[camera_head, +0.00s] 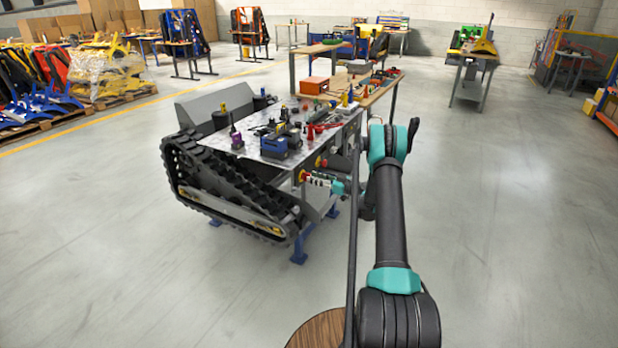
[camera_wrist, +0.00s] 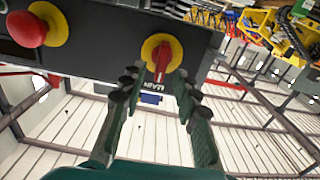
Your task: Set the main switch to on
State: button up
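The main switch is a red rotary handle on a round yellow plate, set in a dark panel on the tracked carrier (camera_head: 228,185). In the wrist view the switch (camera_wrist: 162,57) shows between my fingertips, with its red handle roughly upright in the picture. A label reading "MAIN" sits beside it, upside down. My gripper (camera_wrist: 158,84) is open, with one finger on each side of the handle. A gap shows between the fingers, and I cannot tell whether either touches the handle. In the head view my gripper (camera_head: 311,179) is at the carrier's end panel and partly covers the switch.
A red mushroom button (camera_wrist: 27,29) on a yellow ring sits on the same panel, left of the switch in the wrist view. The carrier's top plate (camera_head: 252,150) holds several small parts. A workbench (camera_head: 378,92) stands behind. The floor to the right is clear.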

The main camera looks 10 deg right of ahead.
jog(key=shift+x, duration=1.6)
grip_shut()
